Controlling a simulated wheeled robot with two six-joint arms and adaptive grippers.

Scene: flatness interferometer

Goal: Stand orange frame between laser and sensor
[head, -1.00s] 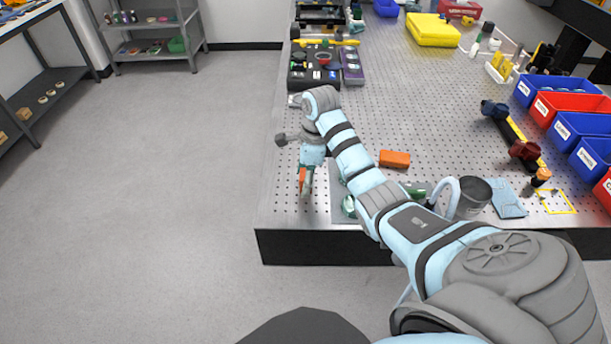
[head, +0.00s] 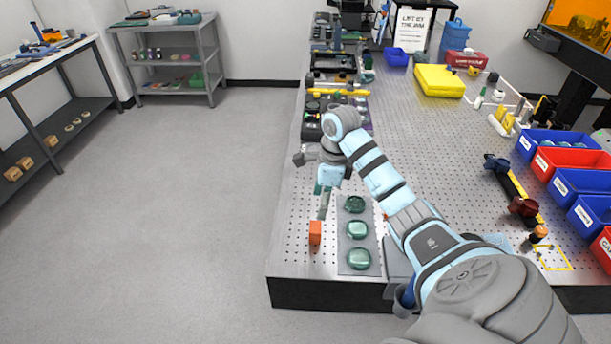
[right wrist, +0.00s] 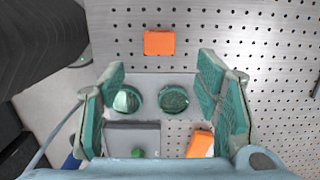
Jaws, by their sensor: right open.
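An orange block-like piece (head: 315,232) stands on the perforated table near its left front, beside a grey plate (head: 358,208). It also shows in the right wrist view (right wrist: 160,43), beyond the fingertips. A second orange piece (right wrist: 200,143) lies on the table on the other side of the plate, near my right fingers; my arm hides it in the head view. My right gripper (head: 324,205) is open and empty above the table, apart from both. Its green-padded fingers (right wrist: 161,75) frame the plate. I cannot tell which items are the laser and sensor.
Green glass discs (head: 357,230) rest on the grey plate. A grey block with a green knob (right wrist: 138,152) is close by. Blue and red bins (head: 566,159) line the right side; a yellow case (head: 440,80) is farther back. The middle of the table is clear.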

